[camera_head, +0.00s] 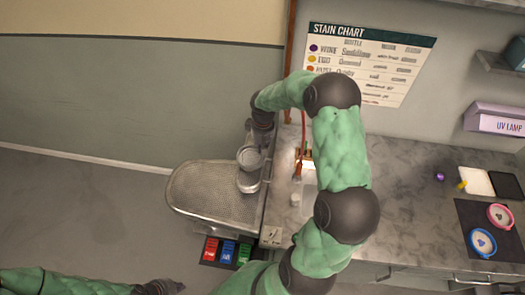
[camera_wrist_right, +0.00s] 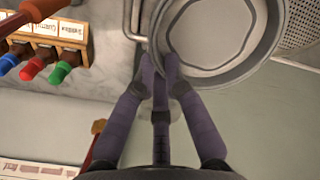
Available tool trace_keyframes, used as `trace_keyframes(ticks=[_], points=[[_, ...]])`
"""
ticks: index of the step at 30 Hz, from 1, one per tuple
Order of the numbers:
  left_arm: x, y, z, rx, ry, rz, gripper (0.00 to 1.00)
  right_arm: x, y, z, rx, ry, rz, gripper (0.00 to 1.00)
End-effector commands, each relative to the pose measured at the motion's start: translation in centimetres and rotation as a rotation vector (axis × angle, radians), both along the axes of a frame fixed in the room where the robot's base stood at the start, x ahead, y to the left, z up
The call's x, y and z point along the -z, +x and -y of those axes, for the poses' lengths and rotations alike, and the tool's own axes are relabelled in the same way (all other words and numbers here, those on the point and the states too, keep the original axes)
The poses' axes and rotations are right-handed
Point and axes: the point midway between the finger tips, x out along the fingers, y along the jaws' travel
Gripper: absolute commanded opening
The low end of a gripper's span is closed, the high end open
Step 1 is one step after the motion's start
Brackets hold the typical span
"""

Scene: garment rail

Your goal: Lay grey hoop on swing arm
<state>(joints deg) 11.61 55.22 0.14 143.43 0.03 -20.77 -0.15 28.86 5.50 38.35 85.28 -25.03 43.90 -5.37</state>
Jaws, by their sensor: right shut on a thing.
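The grey hoop (camera_head: 250,158) is above the perforated metal board, near its right side. In the right wrist view the hoop (camera_wrist_right: 157,35) is a round grey ring at the top, with its rim at the fingertips. My right gripper (camera_wrist_right: 165,72) is shut on that rim; in the head view it is mostly hidden by its wrist. A round grey part (camera_head: 248,182), apparently the swing arm's end, shows just below the hoop. I cannot tell whether they touch. My left gripper (camera_head: 172,287) is at the bottom left, away from the board; its jaw opening is unclear.
The perforated board (camera_head: 195,190) has a rounded left end. Red, blue and green pedals (camera_head: 228,251) are below it. A marble counter (camera_head: 405,190) to the right carries pink and blue hoops (camera_head: 482,242) on a dark mat. My right arm crosses above the counter.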

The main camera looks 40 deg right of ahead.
Motion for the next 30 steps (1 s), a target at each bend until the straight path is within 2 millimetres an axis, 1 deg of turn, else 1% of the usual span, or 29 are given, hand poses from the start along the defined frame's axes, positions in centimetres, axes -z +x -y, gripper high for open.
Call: trace_keyframes(ticks=[3,8,10,15,17,25,29,30], points=[[0.0,0.0,0.0,0.000,0.000,0.000,0.00,1.0,0.6,0.5,0.000,0.000,-0.001,0.00],[0.0,0.0,0.0,0.000,0.000,0.000,0.00,1.5,0.9,0.8,-0.001,0.000,0.001,0.00],[0.0,0.0,0.0,0.000,0.000,0.000,0.00,2.0,1.2,1.0,-0.001,0.001,-0.001,0.00],[0.0,0.0,0.0,0.000,0.000,0.000,0.00,4.3,1.1,1.0,0.000,0.001,-0.002,0.00],[0.0,0.0,0.0,0.000,0.000,0.000,0.00,4.8,1.1,1.1,0.001,0.001,-0.001,0.00],[0.1,0.0,0.0,0.000,0.000,0.000,0.00,4.9,1.2,1.1,0.000,0.000,0.001,0.00],[0.4,0.0,0.0,0.000,0.000,0.000,0.00,5.3,1.2,1.0,0.000,0.000,0.000,0.00],[0.3,0.0,0.0,0.000,0.000,0.000,0.00,5.2,1.1,1.0,0.000,0.000,0.000,0.20]])
